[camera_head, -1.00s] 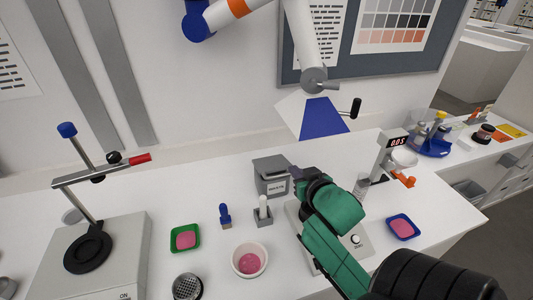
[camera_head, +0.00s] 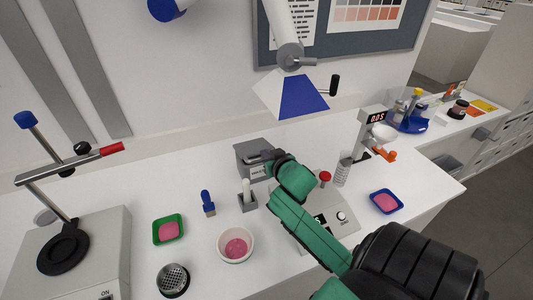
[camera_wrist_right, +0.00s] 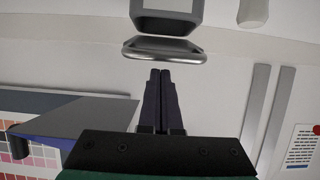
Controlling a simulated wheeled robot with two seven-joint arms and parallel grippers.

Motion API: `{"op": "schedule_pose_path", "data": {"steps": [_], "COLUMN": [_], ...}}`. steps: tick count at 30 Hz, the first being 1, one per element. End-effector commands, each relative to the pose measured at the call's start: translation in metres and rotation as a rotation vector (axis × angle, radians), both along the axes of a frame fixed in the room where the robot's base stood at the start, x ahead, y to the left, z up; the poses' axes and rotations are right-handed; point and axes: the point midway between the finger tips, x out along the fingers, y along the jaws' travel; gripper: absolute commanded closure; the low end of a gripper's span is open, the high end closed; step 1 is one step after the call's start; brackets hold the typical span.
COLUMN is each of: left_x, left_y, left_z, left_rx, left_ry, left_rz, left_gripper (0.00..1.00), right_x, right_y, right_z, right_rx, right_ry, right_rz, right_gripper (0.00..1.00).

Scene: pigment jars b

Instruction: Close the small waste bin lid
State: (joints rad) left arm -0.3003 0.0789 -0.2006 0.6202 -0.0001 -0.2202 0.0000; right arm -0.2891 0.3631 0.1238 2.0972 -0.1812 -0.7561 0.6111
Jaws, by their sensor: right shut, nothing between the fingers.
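The small waste bin (camera_head: 246,171) is a grey box with a label on its front, standing at the back of the white table near the wall. My right gripper (camera_head: 263,156) is at the bin's top front edge and partly hides it. In the right wrist view the bin's body (camera_wrist_right: 198,13) is at the top, and the grey lid (camera_wrist_right: 162,49) shows edge-on beside it. The shut, empty right fingers (camera_wrist_right: 160,76) point at the lid's edge; I cannot tell whether they touch it. The lid's exact angle is unclear. My left gripper is out of view.
A white holder (camera_head: 246,198), a blue-handled brush (camera_head: 207,203) and a pink-filled bowl (camera_head: 235,245) stand in front. A scale (camera_head: 335,222) lies partly under my right arm. A green tray (camera_head: 168,230) is left.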

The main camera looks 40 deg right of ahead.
Motion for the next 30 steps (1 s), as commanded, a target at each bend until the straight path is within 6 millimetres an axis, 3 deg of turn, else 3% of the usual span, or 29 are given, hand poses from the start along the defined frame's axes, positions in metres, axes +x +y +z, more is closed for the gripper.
{"op": "schedule_pose_path", "data": {"steps": [5, 8, 18, 24, 30], "left_x": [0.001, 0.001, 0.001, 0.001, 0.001], "left_y": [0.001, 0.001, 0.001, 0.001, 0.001], "left_z": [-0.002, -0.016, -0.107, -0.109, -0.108], "left_rx": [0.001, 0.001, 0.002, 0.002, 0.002], "left_ry": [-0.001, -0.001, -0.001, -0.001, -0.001], "left_rz": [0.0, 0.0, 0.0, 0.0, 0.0], "left_gripper": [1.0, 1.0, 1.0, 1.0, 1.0], "right_x": [0.0, 0.0, -0.011, -0.017, -0.018], "right_y": [0.0, 0.001, 0.003, 0.006, 0.006], "right_z": [-0.001, -0.009, -0.048, -0.068, -0.07], "right_rx": [-0.001, -0.006, -0.074, -0.077, -0.078], "right_ry": [-0.002, -0.024, -0.226, -0.227, -0.224], "right_rz": [0.0, 0.001, -0.002, -0.001, -0.001], "right_gripper": [1.0, 1.0, 1.0, 1.0, 1.0]}}
